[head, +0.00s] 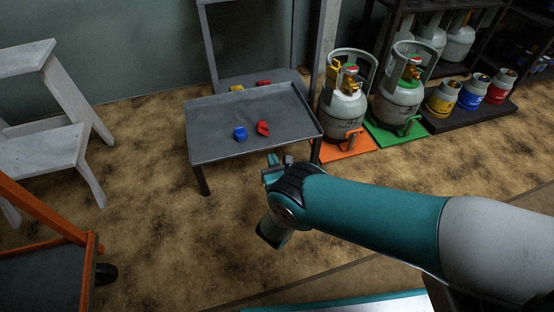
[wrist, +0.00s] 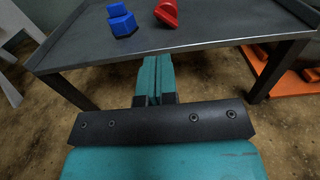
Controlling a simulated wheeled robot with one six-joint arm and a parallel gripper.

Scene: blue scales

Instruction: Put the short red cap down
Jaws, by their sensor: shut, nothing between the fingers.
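A red cap (head: 263,128) lies on the grey metal table (head: 210,148), tilted, to the right of a blue cap (head: 240,133). In the wrist view the red cap (wrist: 166,12) and the blue cap (wrist: 122,20) show near the top edge. I cannot tell which red piece is the short cap. My gripper (head: 276,160) is shut and empty near the table's front edge; its fingers (wrist: 158,72) also show in the wrist view.
Grey gas cylinders (head: 345,105) stand right of the table on orange (head: 345,149) and green platforms. Small yellow, blue and red cylinders (head: 473,92) stand farther right on a dark platform. A pale step stool (head: 50,100) is at left.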

